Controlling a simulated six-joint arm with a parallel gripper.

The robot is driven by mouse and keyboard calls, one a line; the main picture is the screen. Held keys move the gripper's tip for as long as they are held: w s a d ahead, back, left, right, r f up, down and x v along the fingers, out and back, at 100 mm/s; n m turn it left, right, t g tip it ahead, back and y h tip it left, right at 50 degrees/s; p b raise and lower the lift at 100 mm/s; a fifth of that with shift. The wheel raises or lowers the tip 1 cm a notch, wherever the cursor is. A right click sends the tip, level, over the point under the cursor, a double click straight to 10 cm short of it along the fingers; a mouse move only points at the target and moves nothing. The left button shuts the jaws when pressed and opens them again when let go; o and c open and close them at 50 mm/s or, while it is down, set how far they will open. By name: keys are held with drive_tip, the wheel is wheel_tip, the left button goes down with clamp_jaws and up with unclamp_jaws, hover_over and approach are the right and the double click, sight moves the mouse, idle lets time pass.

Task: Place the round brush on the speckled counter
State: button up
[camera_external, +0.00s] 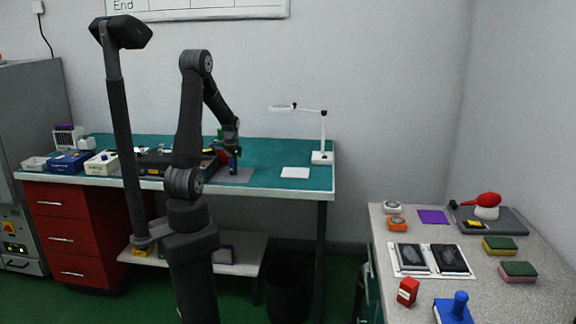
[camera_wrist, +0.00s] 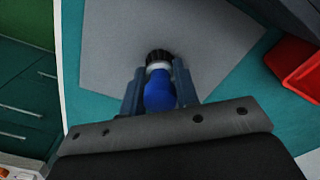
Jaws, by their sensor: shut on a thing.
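My gripper (camera_external: 232,152) is over the green bench at the back. It is shut on the round brush (camera_external: 233,166), whose blue handle sits between the two fingers in the wrist view (camera_wrist: 159,96). The brush's dark bristle end (camera_wrist: 158,57) points away from the wrist camera, over a grey mat (camera_wrist: 110,45). I cannot tell whether the bristles touch the mat. The speckled counter (camera_external: 482,294) stands at the front right, well away from my gripper.
The counter holds a white mat with two dark panels (camera_external: 412,258), a red block (camera_external: 408,291), a blue stamp-like thing (camera_external: 455,308), sponges (camera_external: 518,271) and a dark tray (camera_external: 510,222). A lamp (camera_external: 322,135) stands on the bench (camera_external: 262,151). A red bin (camera_wrist: 290,68) is near the brush.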

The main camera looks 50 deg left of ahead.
drive_tip(key=shift+f, duration=0.1)
drive_tip(key=o, duration=1)
wheel_tip(320, 180, up, 12)
drive_tip(key=shift+r, duration=0.15)
